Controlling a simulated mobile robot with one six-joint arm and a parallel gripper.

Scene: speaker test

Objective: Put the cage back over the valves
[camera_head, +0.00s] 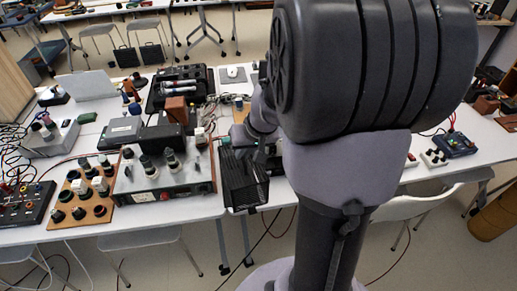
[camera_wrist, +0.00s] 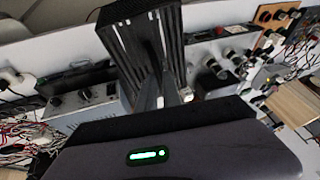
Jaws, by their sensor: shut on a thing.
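The cage (camera_head: 244,182), a black slotted box, hangs at the table's front edge, just right of the valve amplifier (camera_head: 130,212). My gripper (camera_head: 252,148) is shut on it; my arm partly hides the grip. In the wrist view the cage (camera_wrist: 118,36) fills the upper middle, tilted, with my gripper fingers (camera_wrist: 172,92) at its near side. The valves (camera_head: 170,160) stand uncovered in a row on top of the silver amplifier. They also show right of the cage in the wrist view (camera_wrist: 216,67).
A wooden board (camera_head: 75,212) with round dark parts lies left of the amplifier, beside a black panel (camera_head: 22,205) with cables. A dark box (camera_head: 165,140) stands close behind the valves. An open black case (camera_head: 180,83) lies farther back. Free floor lies in front of the table.

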